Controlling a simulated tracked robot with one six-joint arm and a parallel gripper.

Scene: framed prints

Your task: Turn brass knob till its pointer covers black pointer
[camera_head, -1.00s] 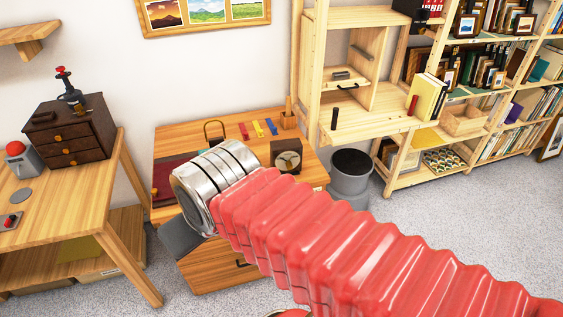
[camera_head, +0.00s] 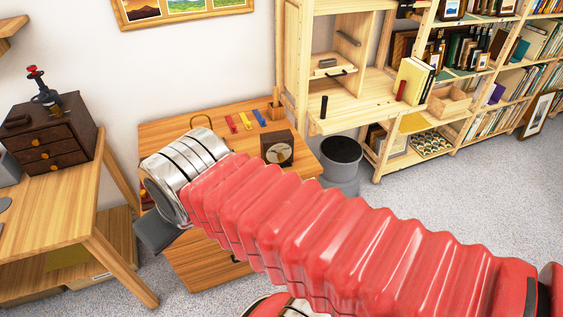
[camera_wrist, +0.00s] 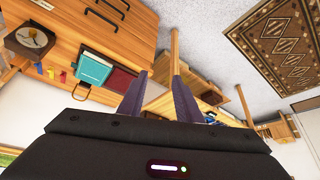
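A dark box with a round dial face (camera_head: 278,150) stands on the small wooden desk, right of my arm's end. A brass-coloured knob or pointer (camera_head: 279,153) shows on the dial. The box also shows at the upper left of the wrist view (camera_wrist: 30,38). The black pointer is too small to tell apart. My gripper (camera_wrist: 160,78) has its two dark fingers apart with nothing between them. It is well away from the dial. In the head view my arm hides most of the gripper; only a grey part shows below the silver wrist.
The desk (camera_head: 215,262) also holds a teal book (camera_wrist: 92,69), a padlock-like brass loop (camera_head: 201,121) and red, yellow and blue pieces (camera_head: 246,121). A grey bin (camera_head: 341,158) stands at its right. A table (camera_head: 75,210) with a drawer chest (camera_head: 50,135) is left.

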